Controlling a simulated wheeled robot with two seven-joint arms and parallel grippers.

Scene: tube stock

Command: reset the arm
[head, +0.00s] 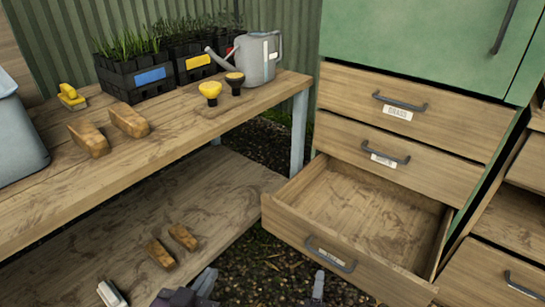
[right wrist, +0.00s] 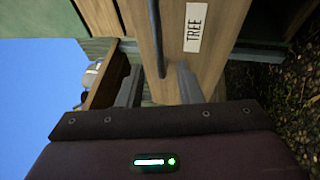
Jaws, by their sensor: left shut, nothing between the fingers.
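My left gripper (head: 205,283) shows at the bottom edge of the head view, in front of the lower shelf. It is shut and empty. My right gripper (head: 318,286) shows as a grey tip at the bottom, in front of the open bottom drawer (head: 410,283). In the right wrist view its two grey fingers (right wrist: 158,86) stand apart with nothing held. The dark drawer handle (right wrist: 155,35) lies just beyond the gap between them, beside the TREE label (right wrist: 194,27). I cannot tell whether a finger touches the handle. The drawer looks empty inside.
The workbench (head: 230,112) holds crates of seedlings (head: 122,78), a watering can (head: 259,60) and brown blocks (head: 129,120). More brown blocks (head: 182,236) and a pale object (head: 110,293) lie on the lower shelf. Two closed drawers (head: 350,100) sit above the open one. Gravel ground shows between.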

